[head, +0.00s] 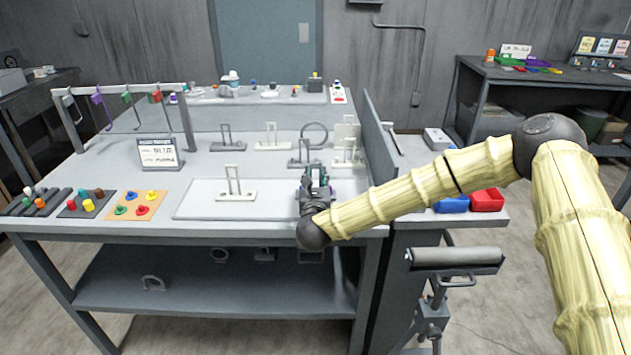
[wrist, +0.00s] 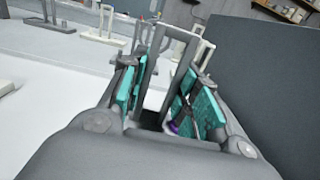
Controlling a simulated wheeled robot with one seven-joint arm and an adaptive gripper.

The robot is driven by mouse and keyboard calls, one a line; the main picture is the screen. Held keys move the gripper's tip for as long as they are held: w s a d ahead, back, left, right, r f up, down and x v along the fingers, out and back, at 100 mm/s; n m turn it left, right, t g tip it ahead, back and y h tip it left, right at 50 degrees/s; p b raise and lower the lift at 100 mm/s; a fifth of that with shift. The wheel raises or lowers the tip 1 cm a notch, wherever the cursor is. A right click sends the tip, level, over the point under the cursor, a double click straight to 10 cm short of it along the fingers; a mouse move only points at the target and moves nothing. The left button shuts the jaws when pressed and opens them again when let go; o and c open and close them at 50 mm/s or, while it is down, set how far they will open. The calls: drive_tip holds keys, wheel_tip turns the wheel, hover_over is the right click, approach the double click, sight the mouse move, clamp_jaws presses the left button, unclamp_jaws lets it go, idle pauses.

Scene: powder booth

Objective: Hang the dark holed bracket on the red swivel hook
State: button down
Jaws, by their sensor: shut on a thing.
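The red swivel hook (head: 155,97) hangs from the rail at the left of the bench in the head view, well away from my gripper. My gripper (head: 316,178) is low over the bench's front right, by the right end of a pale mat (head: 205,207). In the wrist view, my gripper (wrist: 160,100) has its teal pads on either side of a tall grey loop-shaped frame, which I take to be the dark holed bracket (wrist: 178,32). The jaws are shut on it. Its lower part is hidden between the fingers, and my gripper mostly covers it in the head view.
Purple (head: 97,98) and green (head: 127,97) hooks share the rail. Several upright loop stands, including a white one (head: 236,190), stand on the bench. A dark upright panel (head: 380,140) rises just right of my gripper. A sign (head: 158,153) stands left of the mat.

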sight(315, 164)
drive_tip(key=shift+r, duration=2.05)
drive_tip(key=shift+r+p, duration=0.1)
drive_tip(key=shift+p, duration=0.2)
drive_tip(key=shift+r, duration=0.3)
drive_tip(key=s+r+n+y+p, duration=0.1)
drive_tip(key=s+r+p, duration=0.35)
drive_tip(key=r, duration=1.05)
drive_tip(key=s+r+y+p, duration=0.1)
drive_tip(key=s+r+p, duration=0.3)
drive_tip(key=r, duration=1.2)
drive_tip(key=s+d+f+h+b, duration=0.1)
drive_tip(key=d+f+b, duration=0.25)
drive_tip(key=f, duration=0.85)
drive_tip(key=s+d+f+b, duration=0.2)
drive_tip(key=d+f, duration=0.3)
drive_tip(key=f, duration=0.7)
drive_tip(key=s+d+f+b, duration=0.1)
drive_tip(key=s+d+f, duration=0.2)
drive_tip(key=f, duration=0.5)
drive_tip(key=s+d+f+b, duration=0.1)
drive_tip(key=s+d+f, duration=0.2)
drive_tip(key=f, duration=0.5)
drive_tip(key=s+d+f+b, duration=0.1)
drive_tip(key=s+d+f, duration=0.2)
drive_tip(key=f, duration=0.5)
drive_tip(key=shift+s+m+h, duration=0.3)
drive_tip(key=shift+s+m, duration=0.1)
drive_tip(key=shift+s, duration=0.1)
drive_tip(key=shift+a+r, duration=0.1)
